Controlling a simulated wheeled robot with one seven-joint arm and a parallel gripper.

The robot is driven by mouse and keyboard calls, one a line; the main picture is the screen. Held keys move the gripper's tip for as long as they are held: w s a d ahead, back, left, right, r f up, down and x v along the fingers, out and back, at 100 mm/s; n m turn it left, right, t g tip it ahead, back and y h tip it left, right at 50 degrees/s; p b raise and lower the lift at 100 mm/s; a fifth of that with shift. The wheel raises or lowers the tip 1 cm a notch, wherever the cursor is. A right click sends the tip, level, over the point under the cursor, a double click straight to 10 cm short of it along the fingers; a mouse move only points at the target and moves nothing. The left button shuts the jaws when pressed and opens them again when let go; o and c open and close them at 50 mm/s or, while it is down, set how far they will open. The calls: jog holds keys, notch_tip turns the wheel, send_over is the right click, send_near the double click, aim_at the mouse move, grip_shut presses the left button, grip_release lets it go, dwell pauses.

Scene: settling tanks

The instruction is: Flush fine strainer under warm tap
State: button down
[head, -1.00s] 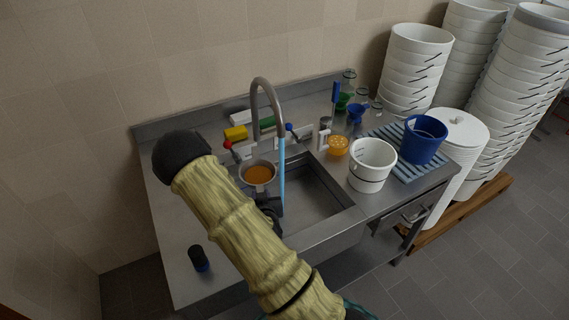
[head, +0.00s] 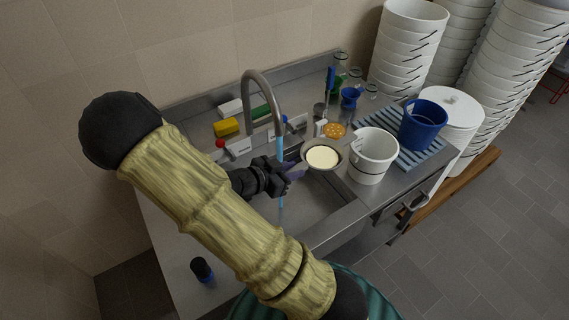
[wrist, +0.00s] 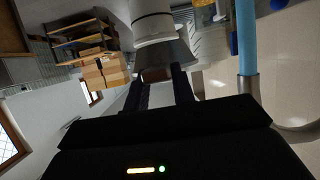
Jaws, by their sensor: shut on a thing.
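The fine strainer (head: 322,157) is a round grey metal bowl with a pale cream inside. It hangs over the right part of the sink, close to the white bucket. My gripper (head: 294,171) is shut on its handle side; the hold is partly hidden in the head view. In the wrist view, the fingers (wrist: 160,88) reach to the grey strainer (wrist: 166,57). The tap (head: 262,80) is a curved grey spout. A blue water stream (head: 279,148) falls from it, left of the strainer bowl and apart from it. The red tap knob (head: 220,143) is at the left.
The sink basin (head: 318,207) is open below. The white bucket (head: 372,157) stands right of the strainer, and a blue bucket (head: 422,125) on a slatted mat. An orange perforated item (head: 335,130), a yellow sponge (head: 226,127) and glassware are behind. A dark bottle (head: 201,269) stands front left.

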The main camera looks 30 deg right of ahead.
jog(key=shift+a+f+m+g, duration=0.1)
jog(key=shift+a+m+g, duration=0.25)
jog(key=shift+g, duration=0.25)
jog(key=shift+s, duration=0.1)
jog(key=w+a+f, duration=0.1)
jog(key=w+a, duration=0.2)
jog(key=w, duration=0.3)
jog(key=w+a+f, duration=0.1)
jog(key=w+a, duration=0.2)
jog(key=w, duration=0.3)
jog(key=shift+w+a+f+p, duration=0.15)
jog(key=shift+a+f+p, duration=0.15)
jog(key=shift+f+p, duration=0.1)
dwell(0.4)
jog(key=shift+d, duration=0.15)
dwell(0.4)
jog(key=shift+w+d, duration=0.3)
jog(key=shift+d, duration=0.1)
jog(key=shift+s, duration=0.15)
